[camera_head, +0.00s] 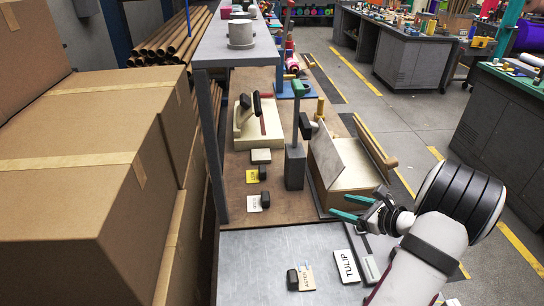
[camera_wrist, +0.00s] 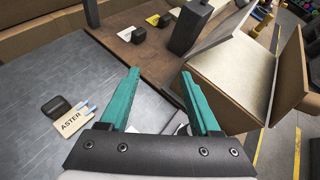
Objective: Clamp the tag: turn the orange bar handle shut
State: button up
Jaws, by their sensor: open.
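My gripper (camera_head: 340,206) is open and empty at the front of the wooden box with a slanted grey lid; its two teal fingers show apart in the wrist view (camera_wrist: 160,76). A tan ASTER tag (camera_head: 306,278) lies on the grey metal top beside a small black block (camera_head: 292,279); it also shows in the wrist view (camera_wrist: 73,121). A white TULIP card (camera_head: 346,266) lies to its right. A small orange-yellow upright piece (camera_head: 320,108) stands behind the box. I cannot tell whether it is the orange bar handle, and no clamp on a tag is clearly seen.
The wooden box (camera_head: 352,200) with its slanted grey lid (camera_head: 338,152) stands just beyond my gripper. A dark post (camera_head: 295,166) stands left of it. A yellow tag (camera_head: 252,176) and a cream device (camera_head: 247,125) lie farther back. Cardboard boxes (camera_head: 70,190) fill the left.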

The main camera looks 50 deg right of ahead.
jog(key=s+d+f+m+g+h, duration=0.1)
jog(key=s+d+f+m+h, duration=0.1)
jog(key=s, duration=0.4)
jog(key=s+d+f+m+h, duration=0.2)
jog(key=s+d+f+m, duration=0.1)
jog(key=s, duration=0.3)
jog(key=s+d+f+m+g+h, duration=0.1)
jog(key=s+d+f+m+h, duration=0.1)
jog(key=s, duration=0.5)
jog(key=shift+d+f+m+g+h, duration=0.2)
jog(key=shift+d+m+g+h, duration=0.1)
jog(key=shift+d+m, duration=0.3)
jog(key=x, duration=1.4)
jog(key=shift+w, duration=0.1)
jog(key=shift+w+d+f, duration=0.2)
jog(key=shift+w+d, duration=0.15)
jog(key=shift+w, duration=0.05)
grip_shut()
